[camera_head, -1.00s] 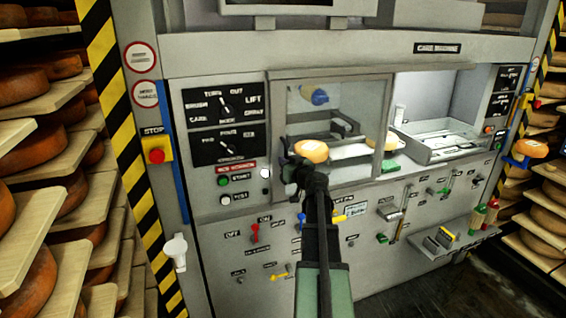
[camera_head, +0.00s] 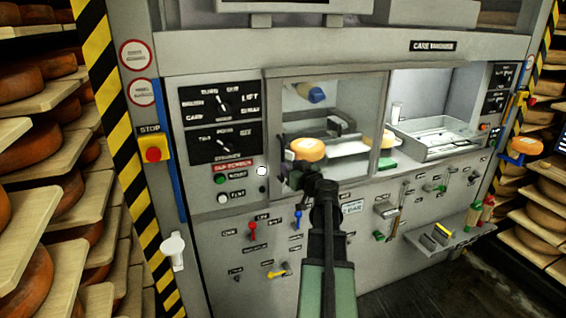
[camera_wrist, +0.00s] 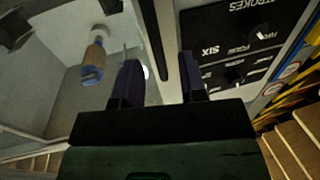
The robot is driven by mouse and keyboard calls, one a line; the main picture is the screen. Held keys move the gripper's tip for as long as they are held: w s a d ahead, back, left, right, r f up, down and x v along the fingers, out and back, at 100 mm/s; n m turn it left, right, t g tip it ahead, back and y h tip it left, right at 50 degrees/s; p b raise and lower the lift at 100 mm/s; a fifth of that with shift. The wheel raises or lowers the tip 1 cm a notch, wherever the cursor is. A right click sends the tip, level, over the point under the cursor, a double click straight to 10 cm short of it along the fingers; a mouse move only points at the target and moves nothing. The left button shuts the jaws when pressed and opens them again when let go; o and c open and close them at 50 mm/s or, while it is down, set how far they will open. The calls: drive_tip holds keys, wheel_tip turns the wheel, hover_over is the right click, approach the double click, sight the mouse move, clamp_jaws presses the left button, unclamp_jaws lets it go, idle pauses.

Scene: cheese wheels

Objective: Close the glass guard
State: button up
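The glass guard (camera_head: 334,73) is a clear pane in a grey frame. In the head view it stands over the left part of the machine's opening, and the right part is uncovered. My gripper (camera_head: 296,172) is at the lower left of the guard, by its left upright. In the wrist view my gripper (camera_wrist: 161,88) has its two dark fingers apart. A grey upright bar (camera_wrist: 155,45), seemingly the guard's left edge, runs between them. I cannot tell whether either finger touches it.
A metal tray (camera_head: 440,140) lies in the uncovered bay. Left are a dial panel (camera_head: 221,117) and red stop button (camera_head: 153,154). Levers line the front below.

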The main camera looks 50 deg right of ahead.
drive_tip(key=v, duration=0.4)
drive_tip(key=shift+s+a, duration=0.1)
drive_tip(key=shift+s, duration=0.25)
drive_tip(key=a+f+m+g+y, duration=0.1)
drive_tip(key=a+f+g+y, duration=0.35)
drive_tip(key=a+f, duration=0.4)
drive_tip(key=a+f+m+g+y, duration=0.1)
drive_tip(key=a+f+g+y, duration=0.35)
drive_tip(key=a, duration=0.75)
drive_tip(key=s+a+f+n+g+h, duration=0.1)
drive_tip(key=a+g, duration=0.3)
drive_tip(key=a, duration=0.9)
drive_tip(key=s+a+f+n+g+h, duration=0.2)
drive_tip(key=a+f+n+g+h, duration=0.1)
drive_tip(key=a, duration=1)
drive_tip(key=shift+n+g+h, duration=0.3)
drive_tip(key=shift+n+g, duration=0.1)
drive_tip(key=shift+g, duration=0.3)
